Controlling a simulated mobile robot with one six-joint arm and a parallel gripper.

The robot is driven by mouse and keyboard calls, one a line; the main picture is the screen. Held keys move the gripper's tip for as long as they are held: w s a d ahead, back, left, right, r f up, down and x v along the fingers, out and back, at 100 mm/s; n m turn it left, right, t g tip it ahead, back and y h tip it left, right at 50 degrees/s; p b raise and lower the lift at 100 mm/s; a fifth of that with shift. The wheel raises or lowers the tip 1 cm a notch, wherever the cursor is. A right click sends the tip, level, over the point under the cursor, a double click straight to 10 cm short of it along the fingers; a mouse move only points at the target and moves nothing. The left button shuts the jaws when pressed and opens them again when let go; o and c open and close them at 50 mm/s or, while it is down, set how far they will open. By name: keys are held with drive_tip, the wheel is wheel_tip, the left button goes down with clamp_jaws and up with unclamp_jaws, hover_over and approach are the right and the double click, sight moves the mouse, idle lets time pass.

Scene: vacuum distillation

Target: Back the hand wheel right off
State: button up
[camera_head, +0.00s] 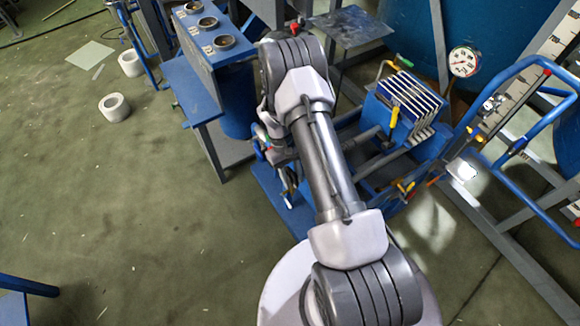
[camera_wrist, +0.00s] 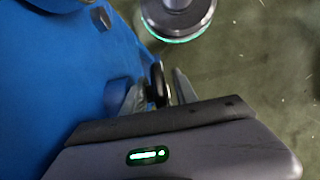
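In the wrist view, a black hand wheel (camera_wrist: 158,84) shows nearly edge-on beside a large blue body (camera_wrist: 60,70). My gripper (camera_wrist: 160,88) has one grey finger on each side of the wheel, with little space between finger and wheel. It looks shut on the wheel, though the contact on the right side is hard to make out. In the head view my arm covers the hand wheel and most of my gripper.
In the head view, a blue bench with round sockets (camera_head: 208,22) stands left of my arm. A finned blue unit (camera_head: 410,100), a gauge (camera_head: 464,62) and a blue tube rail (camera_head: 520,75) stand at right. Floor at left is mostly clear, with white rolls (camera_head: 114,107).

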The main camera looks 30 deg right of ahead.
drive_tip(key=p+v, duration=0.4)
drive_tip(key=v, duration=1.2)
drive_tip(key=shift+r, duration=0.25)
drive_tip(key=shift+b, duration=0.3)
